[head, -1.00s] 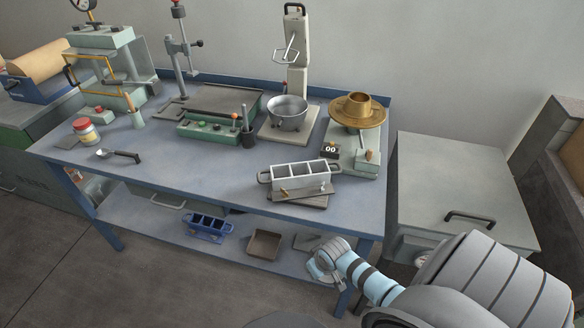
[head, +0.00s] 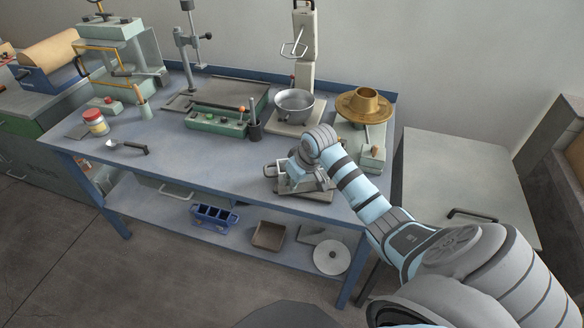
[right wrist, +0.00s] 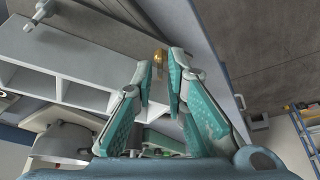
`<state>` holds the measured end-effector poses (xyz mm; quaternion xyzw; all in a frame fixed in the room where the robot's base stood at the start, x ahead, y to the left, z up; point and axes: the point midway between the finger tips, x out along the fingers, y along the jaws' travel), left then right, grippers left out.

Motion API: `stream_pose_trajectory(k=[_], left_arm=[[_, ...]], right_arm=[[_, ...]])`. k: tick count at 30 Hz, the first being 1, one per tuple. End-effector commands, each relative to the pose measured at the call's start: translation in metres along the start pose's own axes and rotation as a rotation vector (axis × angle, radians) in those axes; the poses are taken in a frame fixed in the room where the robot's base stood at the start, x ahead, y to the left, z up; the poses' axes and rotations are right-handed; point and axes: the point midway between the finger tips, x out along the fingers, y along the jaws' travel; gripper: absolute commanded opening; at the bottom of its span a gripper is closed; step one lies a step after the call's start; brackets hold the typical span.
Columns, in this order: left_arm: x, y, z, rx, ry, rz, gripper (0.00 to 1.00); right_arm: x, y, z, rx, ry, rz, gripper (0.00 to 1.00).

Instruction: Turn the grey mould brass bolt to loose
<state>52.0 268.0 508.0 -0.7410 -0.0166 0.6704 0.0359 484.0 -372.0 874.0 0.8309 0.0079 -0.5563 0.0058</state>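The grey mould (head: 287,187) sits on a plate near the bench's front edge in the head view, partly hidden behind my right gripper and wrist. In the right wrist view its pale body with open compartments (right wrist: 88,98) fills the left. My right gripper (right wrist: 161,62) has its two teal fingers apart. The brass bolt (right wrist: 159,57) shows between and just beyond the fingertips. I cannot tell whether a finger touches it. In the head view the bolt is hidden. My left gripper is out of view.
The bench (head: 200,160) also carries a metal bowl (head: 294,103), a brass pan (head: 364,105) on a scale, and a green control box (head: 215,119). A blue mould (head: 213,216) and a brown tray (head: 268,235) lie on the lower shelf.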

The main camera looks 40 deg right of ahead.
Motion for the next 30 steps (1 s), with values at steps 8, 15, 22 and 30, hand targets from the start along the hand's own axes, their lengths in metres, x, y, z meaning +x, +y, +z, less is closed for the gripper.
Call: stream_pose_trajectory(k=[8, 15, 22, 30], left_arm=[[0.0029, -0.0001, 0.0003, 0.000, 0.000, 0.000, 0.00], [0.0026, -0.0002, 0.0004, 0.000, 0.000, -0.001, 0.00], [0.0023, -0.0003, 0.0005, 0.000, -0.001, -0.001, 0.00], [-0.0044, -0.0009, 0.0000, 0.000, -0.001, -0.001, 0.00]], right_arm=[[0.0115, -0.0004, -0.0003, -0.001, 0.001, 0.000, 0.13], [0.0111, -0.0003, -0.0002, -0.001, 0.001, 0.000, 0.00], [0.0109, -0.0002, -0.0001, -0.003, 0.000, -0.001, 0.00], [0.0095, 0.0006, -0.0006, -0.054, 0.000, -0.023, 0.00]])
